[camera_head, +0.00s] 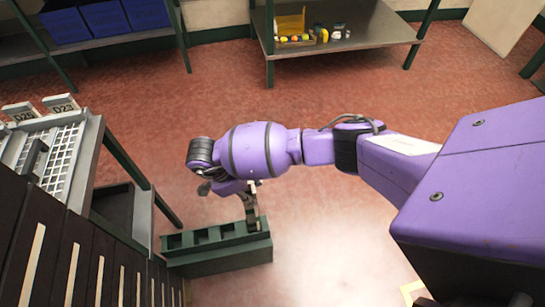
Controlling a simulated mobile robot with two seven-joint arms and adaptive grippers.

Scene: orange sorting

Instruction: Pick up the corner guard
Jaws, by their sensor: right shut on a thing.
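My right gripper (251,213) points down below the purple wrist, with its fingers at the top of a long dark green block with recesses, which looks like the corner guard (222,262). The fingers are shut at its right end, and the arm comes in from the right. The block lies level beside the roller stand; its left end is close to the slatted dark surface. I cannot tell whether it rests on the floor. The wrist hides part of the gripper. My left gripper is not in view.
A grey stand with a white grid tray (55,160) and dark slatted panels (60,255) fill the left side. A metal shelf (350,25) with a small box of fruit stands at the back, and blue bins (105,20) at back left. The red floor (330,225) between is clear.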

